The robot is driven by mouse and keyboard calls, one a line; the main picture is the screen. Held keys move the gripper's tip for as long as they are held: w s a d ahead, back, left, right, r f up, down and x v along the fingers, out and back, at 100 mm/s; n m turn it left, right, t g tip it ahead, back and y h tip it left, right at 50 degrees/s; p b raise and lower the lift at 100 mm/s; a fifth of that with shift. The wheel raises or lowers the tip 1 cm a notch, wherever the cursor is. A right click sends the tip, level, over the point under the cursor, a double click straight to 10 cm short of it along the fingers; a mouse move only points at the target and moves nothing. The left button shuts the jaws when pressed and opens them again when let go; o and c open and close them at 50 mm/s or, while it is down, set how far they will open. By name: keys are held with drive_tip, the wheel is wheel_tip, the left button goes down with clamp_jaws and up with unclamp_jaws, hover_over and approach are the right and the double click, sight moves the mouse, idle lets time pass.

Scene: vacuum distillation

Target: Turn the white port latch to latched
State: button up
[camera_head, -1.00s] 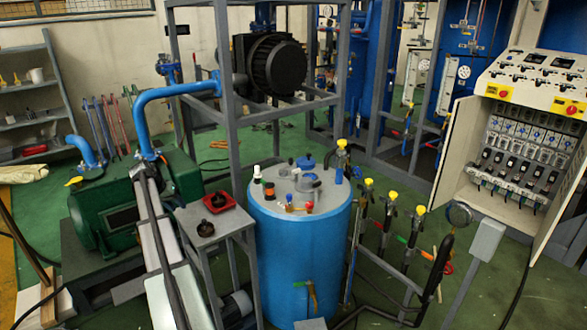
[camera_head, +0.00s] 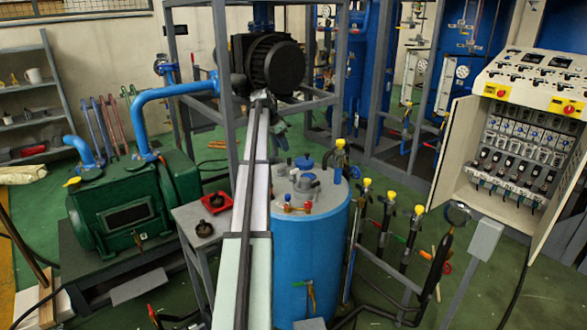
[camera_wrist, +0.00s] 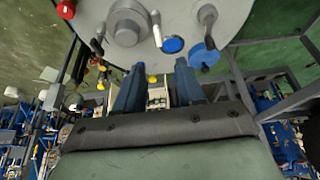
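The blue tank (camera_head: 300,270) with a grey lid stands at the centre of the head view. A white upright piece stood at the lid's left-rear edge earlier; my arm now hides that spot. In the wrist view the lid (camera_wrist: 130,10) fills the top, with several short levers near its rim. A pale white lever (camera_wrist: 157,30) stands near its middle; I cannot tell for sure that it is the white port latch. My gripper (camera_wrist: 157,78) is open and empty, its blue fingers apart and clear of the levers. In the head view my gripper (camera_head: 281,135) hangs above the lid's rear edge.
A blue disc (camera_wrist: 173,45) and a blue handle (camera_wrist: 205,55) sit near the pale lever. Grey frame posts (camera_head: 222,90) and a black motor (camera_head: 268,64) stand behind; yellow-capped valves (camera_head: 390,197) stand right.

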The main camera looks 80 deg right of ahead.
sight(294, 170)
drive_tip(key=x, duration=1.3)
drive_tip(key=shift+s+d+f, duration=0.2)
drive_tip(key=shift+s, duration=0.3)
drive_tip(key=shift+c, duration=0.2)
clamp_jaws()
